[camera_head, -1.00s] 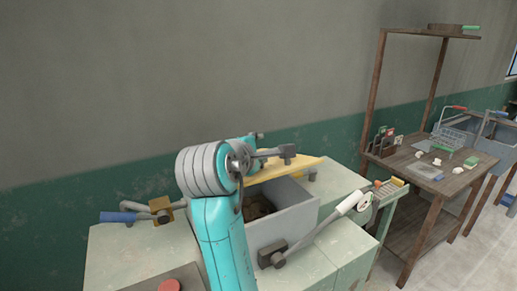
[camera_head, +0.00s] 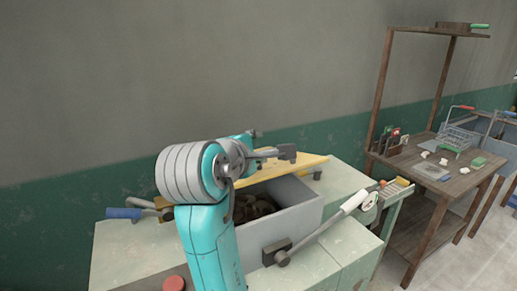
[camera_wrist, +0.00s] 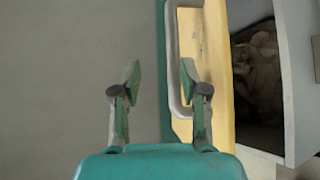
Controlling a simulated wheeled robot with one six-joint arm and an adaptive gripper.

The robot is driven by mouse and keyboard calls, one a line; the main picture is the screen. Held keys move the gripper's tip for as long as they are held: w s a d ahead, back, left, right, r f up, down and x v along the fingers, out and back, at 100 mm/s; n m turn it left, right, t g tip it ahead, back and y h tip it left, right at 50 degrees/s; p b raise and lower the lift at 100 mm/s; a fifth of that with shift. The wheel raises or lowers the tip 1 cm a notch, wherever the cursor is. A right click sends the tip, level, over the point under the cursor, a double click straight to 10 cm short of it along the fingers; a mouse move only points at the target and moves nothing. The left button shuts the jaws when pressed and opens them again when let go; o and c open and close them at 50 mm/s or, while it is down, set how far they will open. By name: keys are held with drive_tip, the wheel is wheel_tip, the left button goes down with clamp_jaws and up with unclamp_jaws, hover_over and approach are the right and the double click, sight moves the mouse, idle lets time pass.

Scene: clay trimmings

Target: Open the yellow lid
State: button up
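The yellow lid (camera_head: 308,165) stands raised and tilted at the back of a grey bin (camera_head: 285,222) in the head view. Brown clay trimmings (camera_head: 250,208) show inside the bin. In the wrist view the lid (camera_wrist: 215,65) is a yellow strip with a grey bar handle (camera_wrist: 172,50) along its left edge. My gripper (camera_wrist: 160,80) is open, with two green fingers. The right finger overlaps the handle, and the bar appears between the fingers, nearer the right one. I cannot tell whether they touch. My arm hides part of the lid and bin in the head view.
A lever with a white grip (camera_head: 340,208) is at the bin's front right. A blue-handled lever (camera_head: 125,213) is at the left, and a red button (camera_head: 173,283) at the front. A wooden workbench (camera_head: 440,180) with a tall shelf frame stands at the right.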

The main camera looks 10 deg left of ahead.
drive_tip(key=v, duration=0.7)
drive_tip(key=shift+s+r, duration=0.2)
drive_tip(key=shift+r, duration=0.15)
idle(0.4)
drive_tip(key=shift+s+a, duration=0.1)
drive_tip(key=shift+a, duration=0.1)
